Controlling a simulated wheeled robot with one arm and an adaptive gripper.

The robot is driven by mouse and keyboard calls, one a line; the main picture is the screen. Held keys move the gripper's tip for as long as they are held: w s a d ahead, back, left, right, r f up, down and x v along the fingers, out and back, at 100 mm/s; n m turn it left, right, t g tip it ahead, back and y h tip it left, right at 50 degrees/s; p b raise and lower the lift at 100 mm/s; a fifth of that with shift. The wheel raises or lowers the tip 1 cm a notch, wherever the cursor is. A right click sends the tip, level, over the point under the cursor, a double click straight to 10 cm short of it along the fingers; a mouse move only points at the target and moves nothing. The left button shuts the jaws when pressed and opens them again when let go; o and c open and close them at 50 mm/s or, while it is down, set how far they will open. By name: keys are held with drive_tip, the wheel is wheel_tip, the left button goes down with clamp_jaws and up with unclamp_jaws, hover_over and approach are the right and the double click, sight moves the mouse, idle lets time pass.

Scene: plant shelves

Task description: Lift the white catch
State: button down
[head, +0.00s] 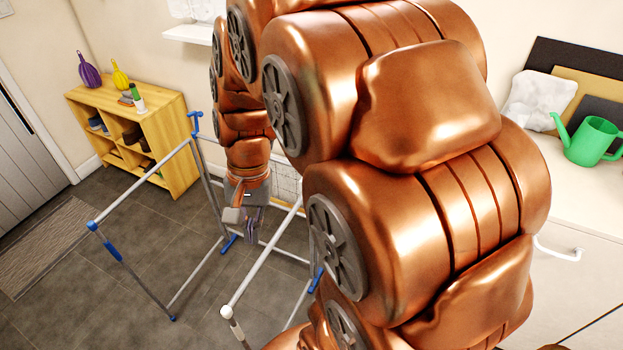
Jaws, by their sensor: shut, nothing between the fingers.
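My gripper (250,226) is small in the head view, below my copper arm, and points down among the rails of a folding rack. It looks shut, with nothing held that I can see. The rack (265,258) has pale metal rails with blue joints and stands on the dark tiled floor. A white cap (226,312) sits at its near rail end, well below and apart from my gripper. I cannot tell whether this is the white catch; no other catch shows clearly. My arm hides the middle and right of the rack.
A wooden shelf unit (168,108) with purple and yellow dusters stands against the back wall. A green watering can (591,142) is on the white counter (556,205) at right. A striped mat (48,236) lies by the door. Floor is open left of the rack.

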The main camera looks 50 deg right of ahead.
drive_tip(key=w+d+f+m+t+y+b, duration=0.1)
drive_tip(key=w+d+f+m+b, duration=0.1)
drive_tip(key=w+d+f+m, duration=0.5)
drive_tip(key=w+d+m+t+b, duration=0.25)
drive_tip(key=d+m, duration=0.35)
drive_tip(key=d, duration=0.5)
drive_tip(key=d+f+m+t+b, duration=0.1)
drive_tip(key=d+f+m, duration=0.35)
drive_tip(key=d, duration=0.45)
drive_tip(key=d+f+m+t+b, duration=0.1)
drive_tip(key=d+f+m, duration=0.3)
drive_tip(key=d, duration=0.6)
drive_tip(key=w+a+f+m+p, duration=0.1)
drive_tip(key=w+a+f+p, duration=0.2)
drive_tip(key=f, duration=0.5)
drive_tip(key=shift+w+a+r, duration=0.1)
drive_tip(key=shift+w+r, duration=1.35)
drive_tip(key=shift+w, duration=0.15)
drive_tip(key=shift+r+m+p, duration=0.2)
drive_tip(key=shift+m+p, duration=0.05)
drive_tip(key=shift+p, duration=0.15)
